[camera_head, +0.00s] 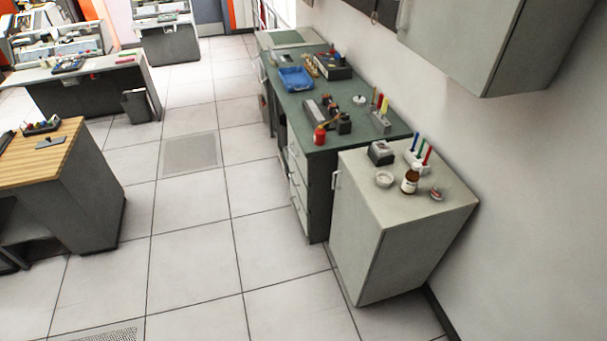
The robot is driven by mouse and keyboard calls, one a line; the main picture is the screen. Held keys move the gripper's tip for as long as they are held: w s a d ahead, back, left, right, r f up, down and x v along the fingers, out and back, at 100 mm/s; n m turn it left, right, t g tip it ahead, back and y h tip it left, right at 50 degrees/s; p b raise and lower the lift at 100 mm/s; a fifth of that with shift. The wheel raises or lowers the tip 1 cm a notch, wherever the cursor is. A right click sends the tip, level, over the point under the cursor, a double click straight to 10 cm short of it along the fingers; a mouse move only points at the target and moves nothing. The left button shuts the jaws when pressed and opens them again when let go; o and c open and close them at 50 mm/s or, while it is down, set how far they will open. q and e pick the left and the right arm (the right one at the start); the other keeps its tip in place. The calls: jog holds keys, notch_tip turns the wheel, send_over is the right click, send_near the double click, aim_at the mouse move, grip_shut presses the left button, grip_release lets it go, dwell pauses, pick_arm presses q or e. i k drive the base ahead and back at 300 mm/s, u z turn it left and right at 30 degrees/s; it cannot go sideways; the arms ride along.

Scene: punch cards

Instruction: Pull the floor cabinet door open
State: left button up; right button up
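The floor cabinet (420,255) is a light grey box standing on the floor at the right, against the wall. Its door (352,235) faces left, towards the open floor, and looks shut. A small upright handle (336,180) is near the door's upper far edge, beside the green-topped bench. Neither of my grippers is in view.
On the cabinet top are a brown bottle (411,180), a white dish (384,179) and other small items. A green-topped bench (345,108) with drawers adjoins its far side. A wall cabinet (490,40) hangs above. The tiled floor (195,250) left of the door is clear.

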aim_at(355, 237)
jog(key=u, duration=0.5)
jog(key=i, duration=1.4)
jog(key=z, duration=0.55)
